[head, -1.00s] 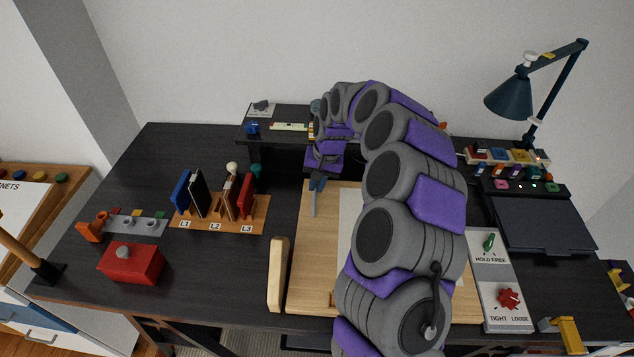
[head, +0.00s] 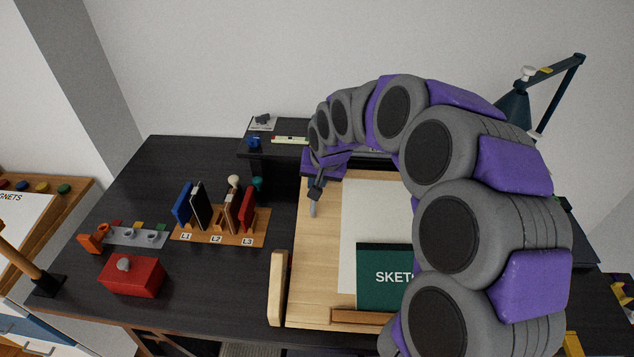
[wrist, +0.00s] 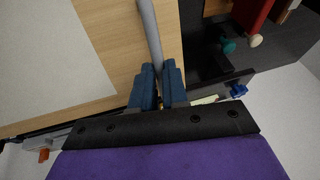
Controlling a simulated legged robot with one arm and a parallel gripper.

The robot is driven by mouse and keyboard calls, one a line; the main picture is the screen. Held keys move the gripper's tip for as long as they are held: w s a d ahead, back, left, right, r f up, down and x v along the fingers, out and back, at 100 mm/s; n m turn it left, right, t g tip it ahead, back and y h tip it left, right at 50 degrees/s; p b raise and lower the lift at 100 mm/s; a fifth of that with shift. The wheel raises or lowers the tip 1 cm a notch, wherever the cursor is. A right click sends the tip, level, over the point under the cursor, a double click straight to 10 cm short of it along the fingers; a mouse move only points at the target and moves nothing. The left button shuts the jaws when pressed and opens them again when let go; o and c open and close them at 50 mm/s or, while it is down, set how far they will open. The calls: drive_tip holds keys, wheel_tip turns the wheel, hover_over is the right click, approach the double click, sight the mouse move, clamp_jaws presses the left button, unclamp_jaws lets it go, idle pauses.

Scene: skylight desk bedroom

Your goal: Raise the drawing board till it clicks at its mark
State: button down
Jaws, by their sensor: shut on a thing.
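The pale wooden drawing board (head: 318,260) lies on the dark desk, its far edge tilted up a little. A white sheet (head: 370,200) and a green sketchbook (head: 375,275) lie on it. My gripper (head: 317,187) is at the board's far left corner. The bar's thin end (head: 313,209) shows below the gripper in the head view. My arm hides the board's right side; no mark on its travel is readable.
A raised shelf (head: 258,160) runs behind the board. The lamp (head: 555,90) stands behind my arm at right.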

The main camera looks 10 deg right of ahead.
drive_tip(key=c, duration=1.1)
unclamp_jaws()
drive_tip(key=shift+c, duration=0.2)
drive_tip(key=p+v, duration=0.2)
drive_tip(key=v, duration=1.5)
drive_tip(key=shift+p, duration=0.35)
drive_tip(key=shift+s+r, duration=0.1)
